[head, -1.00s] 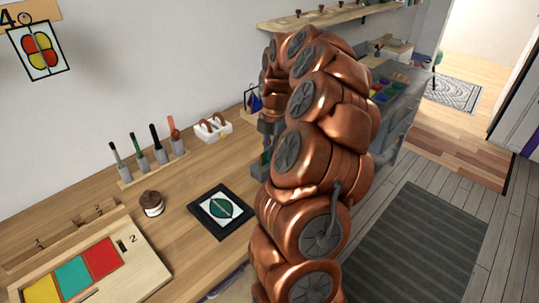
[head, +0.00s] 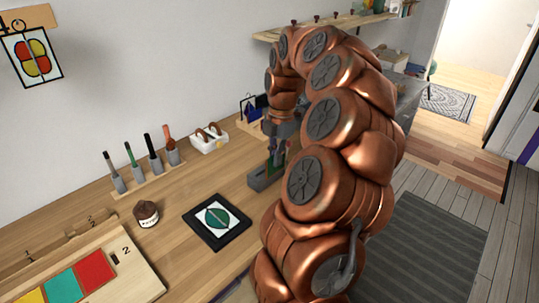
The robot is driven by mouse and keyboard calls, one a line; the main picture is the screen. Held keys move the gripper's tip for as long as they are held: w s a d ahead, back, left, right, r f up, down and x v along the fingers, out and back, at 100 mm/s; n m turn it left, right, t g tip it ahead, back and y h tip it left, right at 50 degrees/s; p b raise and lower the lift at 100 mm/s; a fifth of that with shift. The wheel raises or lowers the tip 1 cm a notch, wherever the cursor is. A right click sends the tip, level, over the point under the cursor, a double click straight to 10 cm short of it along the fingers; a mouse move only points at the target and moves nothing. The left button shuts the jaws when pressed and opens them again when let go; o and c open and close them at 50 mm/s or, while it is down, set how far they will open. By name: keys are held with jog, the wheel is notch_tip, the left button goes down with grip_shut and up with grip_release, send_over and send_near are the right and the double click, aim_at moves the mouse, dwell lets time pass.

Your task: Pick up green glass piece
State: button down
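My gripper (head: 276,153) points down over the workbench, just left of my own arm. Below it, a small grey block (head: 261,181) sits on the bench. A narrow bit of green (head: 269,167) shows between the gripper and the block. It looks like the green glass piece standing upright in the block, but it is small and partly covered. The fingers are at or very near it; I cannot tell whether they are closed on it. A black-framed picture (head: 238,230) with a green leaf shape (head: 217,218) lies left of the block.
A rack (head: 150,187) of several upright tools stands at the wall, with a brown-lidded jar (head: 146,213) in front. A wooden tray (head: 137,280) with yellow, teal and red panels lies front left. A white holder (head: 209,143) is at the back. My arm hides the bench's right part.

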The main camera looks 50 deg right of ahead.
jog(key=s+a+r+b, duration=0.1)
jog(key=s+r, duration=0.1)
jog(key=s, duration=0.9)
jog(key=shift+s+a+r+b, duration=0.15)
jog(key=shift+s+a+b, duration=0.15)
jog(key=shift+s+b, duration=0.05)
